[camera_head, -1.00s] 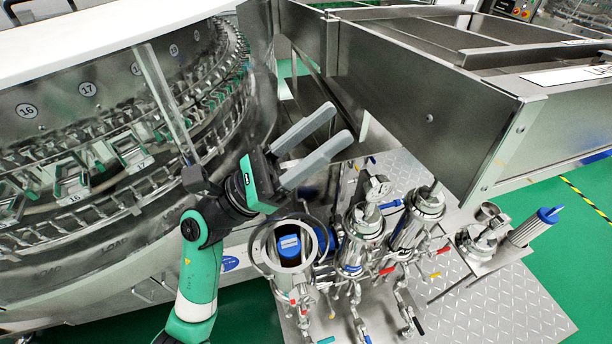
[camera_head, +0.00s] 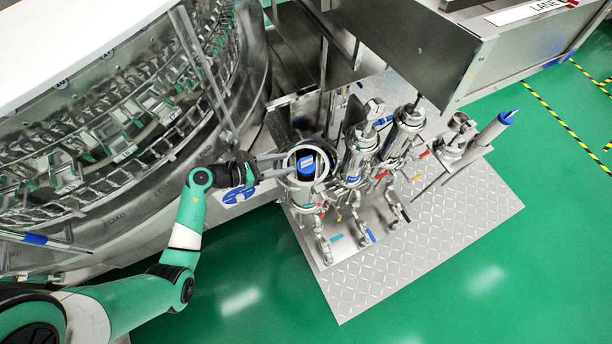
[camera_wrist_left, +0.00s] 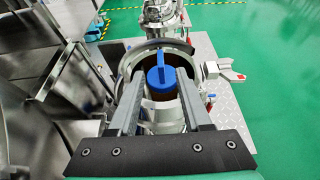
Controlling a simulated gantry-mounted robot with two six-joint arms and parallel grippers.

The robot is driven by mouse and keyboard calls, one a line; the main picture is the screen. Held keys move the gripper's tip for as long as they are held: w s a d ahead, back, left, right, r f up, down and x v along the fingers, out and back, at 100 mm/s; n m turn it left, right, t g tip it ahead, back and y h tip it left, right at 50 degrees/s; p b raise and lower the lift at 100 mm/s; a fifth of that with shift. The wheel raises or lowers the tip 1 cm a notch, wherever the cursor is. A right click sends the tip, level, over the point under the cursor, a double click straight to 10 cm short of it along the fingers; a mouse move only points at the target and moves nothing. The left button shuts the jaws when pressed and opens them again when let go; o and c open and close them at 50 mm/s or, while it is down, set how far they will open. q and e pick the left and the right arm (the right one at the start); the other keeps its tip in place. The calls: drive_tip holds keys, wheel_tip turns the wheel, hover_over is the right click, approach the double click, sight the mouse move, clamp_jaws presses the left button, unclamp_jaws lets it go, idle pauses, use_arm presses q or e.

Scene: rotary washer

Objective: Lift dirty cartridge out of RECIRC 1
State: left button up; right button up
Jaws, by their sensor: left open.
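The dirty cartridge shows as a blue cap with an upright fin (camera_head: 306,163) inside the open round metal housing (camera_head: 292,186) at the left of a row of three; I take this housing as RECIRC 1. A dark reddish-brown body shows below the cap (camera_wrist_left: 161,77) in the left wrist view. My left gripper (camera_head: 287,166) is open and reaches the housing's rim from the left. In the left wrist view its fingers (camera_wrist_left: 161,74) lie on either side of the cap, with gaps visible. The cartridge's lower part is hidden in the housing. My right gripper is out of view.
Two closed housings (camera_head: 361,155) stand close to the right, with valves and coloured handles below. A pale cartridge with a blue tip (camera_head: 493,129) stands farther right. The round washer (camera_head: 150,180) is at left; steel panels (camera_head: 415,45) rise behind. The tread plate's front (camera_head: 420,250) is clear.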

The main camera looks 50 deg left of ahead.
sight(303, 160)
use_arm(q)
drive_tip(key=b+x, duration=0.2)
drive_tip(key=x, duration=0.3)
drive_tip(key=shift+w+d+f, duration=0.1)
drive_tip(key=shift+w+f, duration=0.05)
drive_tip(key=shift+f, duration=0.05)
drive_tip(key=shift+w+d+b, duration=0.1)
drive_tip(key=shift+w+b, duration=0.25)
drive_tip(key=shift+w, duration=0.05)
drive_tip(key=b+x, duration=0.3)
drive_tip(key=x, duration=0.2)
drive_tip(key=shift+f+b, duration=0.25)
drive_tip(key=shift+b, duration=0.05)
drive_tip(key=shift+w, duration=0.1)
drive_tip(key=shift+r, duration=0.1)
clamp_jaws()
